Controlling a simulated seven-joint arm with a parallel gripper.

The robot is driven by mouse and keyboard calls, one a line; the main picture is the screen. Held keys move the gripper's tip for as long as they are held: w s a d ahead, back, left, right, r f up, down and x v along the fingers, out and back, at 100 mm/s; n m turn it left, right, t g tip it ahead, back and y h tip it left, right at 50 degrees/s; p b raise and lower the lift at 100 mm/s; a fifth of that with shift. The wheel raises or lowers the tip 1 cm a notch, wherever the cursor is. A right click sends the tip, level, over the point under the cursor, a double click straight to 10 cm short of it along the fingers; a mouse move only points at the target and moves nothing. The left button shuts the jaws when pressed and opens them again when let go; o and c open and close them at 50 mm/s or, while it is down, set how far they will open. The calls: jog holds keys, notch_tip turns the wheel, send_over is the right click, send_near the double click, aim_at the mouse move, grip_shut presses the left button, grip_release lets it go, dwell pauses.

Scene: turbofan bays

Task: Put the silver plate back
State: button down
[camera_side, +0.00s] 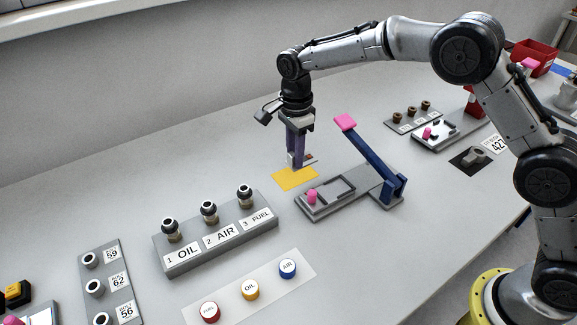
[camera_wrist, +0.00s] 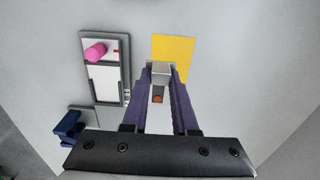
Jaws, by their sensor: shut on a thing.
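My gripper (camera_side: 298,162) has purple fingers and points down just above the back edge of a yellow square (camera_side: 292,181). In the wrist view my gripper (camera_wrist: 160,76) is shut on the silver plate (camera_wrist: 161,68), with a small orange-red spot (camera_wrist: 157,99) behind it. The plate also shows as a small pale piece at the fingertips in the side view (camera_side: 307,157). Whether it touches the table cannot be told. A grey fixture (camera_side: 309,211) to the right has an empty-looking framed recess (camera_side: 333,191), a pink knob (camera_side: 312,196) and a raised blue lever (camera_side: 370,153) with a pink end.
A grey block of capped fittings labelled OIL, AIR and FUEL (camera_side: 217,244) stands front left. Colored caps lie on a white strip (camera_side: 250,287). Another fixture (camera_side: 440,131) and a red bin (camera_side: 535,55) are at the back right. The table left of the yellow square is clear.

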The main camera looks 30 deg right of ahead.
aim_at(288, 157)
jog(key=shift+w+a+f, duration=0.15)
jog(key=shift+w+f, duration=0.35)
jog(key=shift+f, duration=0.1)
jog(key=shift+w+a+f, duration=0.15)
jog(key=shift+w+f, duration=0.3)
jog(key=shift+f, duration=1.65)
jog(key=shift+f, duration=0.1)
jog(key=c, duration=0.7)
grip_release()
notch_tip(288, 157, up, 12)
jog(key=shift+r, duration=0.15)
